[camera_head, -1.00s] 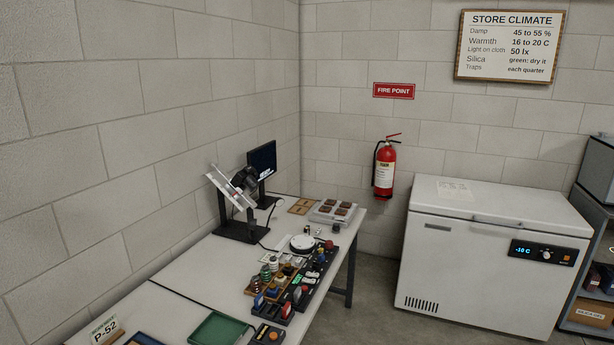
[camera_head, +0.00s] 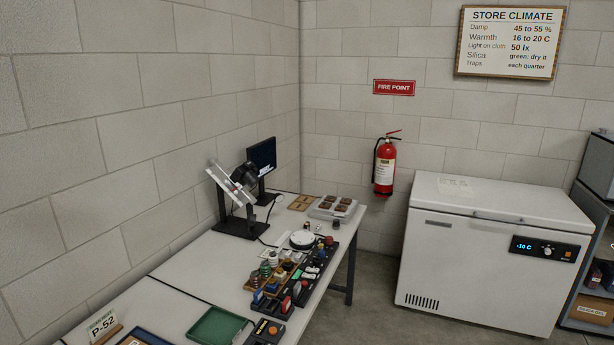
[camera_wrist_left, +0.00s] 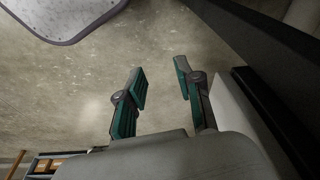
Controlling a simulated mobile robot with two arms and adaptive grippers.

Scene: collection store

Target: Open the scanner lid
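No scanner or scanner lid can be told for certain in either view. A device with a tilted, clear-looking plate (camera_head: 223,180) on a black stand (camera_head: 241,229) is on the table near the wall; I cannot tell whether it is the scanner. My left gripper (camera_wrist_left: 160,77) shows in the left wrist view. Its two green-padded fingers are apart with nothing between them, over a bare mottled floor (camera_wrist_left: 215,105). Neither gripper shows in the head view, and my right gripper is out of sight.
The long white table (camera_head: 182,266) runs along the left wall. It holds a dark monitor (camera_head: 263,157), a green tray (camera_head: 216,328), a white round item (camera_head: 302,239) and several small items. A white chest freezer (camera_head: 470,250) and a fire extinguisher (camera_head: 385,165) are beyond it.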

